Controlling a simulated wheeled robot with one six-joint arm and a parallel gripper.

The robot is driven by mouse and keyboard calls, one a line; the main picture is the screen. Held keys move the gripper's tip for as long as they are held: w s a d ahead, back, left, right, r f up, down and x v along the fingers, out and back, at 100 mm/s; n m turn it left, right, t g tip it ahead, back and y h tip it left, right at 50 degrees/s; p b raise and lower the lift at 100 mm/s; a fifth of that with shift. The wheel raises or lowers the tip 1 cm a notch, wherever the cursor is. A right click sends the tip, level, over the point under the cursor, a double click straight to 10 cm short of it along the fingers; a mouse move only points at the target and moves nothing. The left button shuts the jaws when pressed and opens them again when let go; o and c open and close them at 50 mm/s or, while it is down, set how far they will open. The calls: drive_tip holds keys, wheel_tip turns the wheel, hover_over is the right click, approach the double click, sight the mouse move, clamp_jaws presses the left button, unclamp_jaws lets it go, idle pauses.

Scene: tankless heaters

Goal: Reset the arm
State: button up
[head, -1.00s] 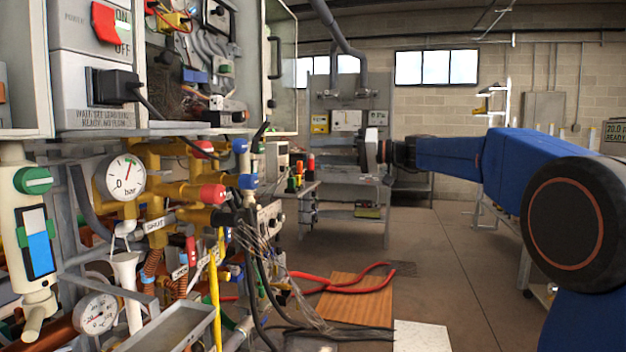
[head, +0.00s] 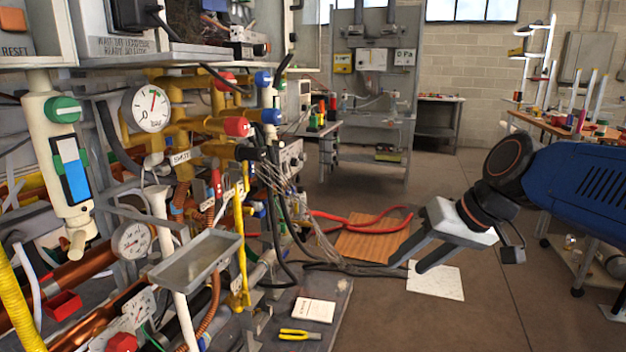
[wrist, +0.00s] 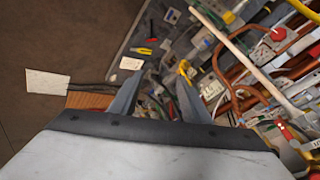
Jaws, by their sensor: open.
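My gripper (head: 428,230) is at the right of centre in the head view, at the end of my blue arm. Its fingers point left and down over the open floor, to the right of the heater rig. It touches nothing. In the wrist view my gripper (wrist: 157,95) shows two grey fingers spread apart with nothing held between them. Behind them lie the rig's base plate and pipes.
The heater rig with yellow pipes (head: 185,125), a gauge (head: 151,109) and a grey tray (head: 196,260) fills the left. Yellow pliers (head: 299,334) lie on its base. A wooden board (head: 372,240) and red hose lie on the floor. Free floor (head: 480,310) is at right.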

drive_tip(key=s+d+f+m+h, duration=0.1)
drive_tip(key=s+d+f+h, duration=0.4)
drive_tip(key=s+d+f, duration=0.4)
drive_tip(key=s+f, duration=0.3)
drive_tip(key=s, duration=0.1)
drive_tip(key=shift+d+f, duration=0.35)
drive_tip(key=shift+f, duration=0.05)
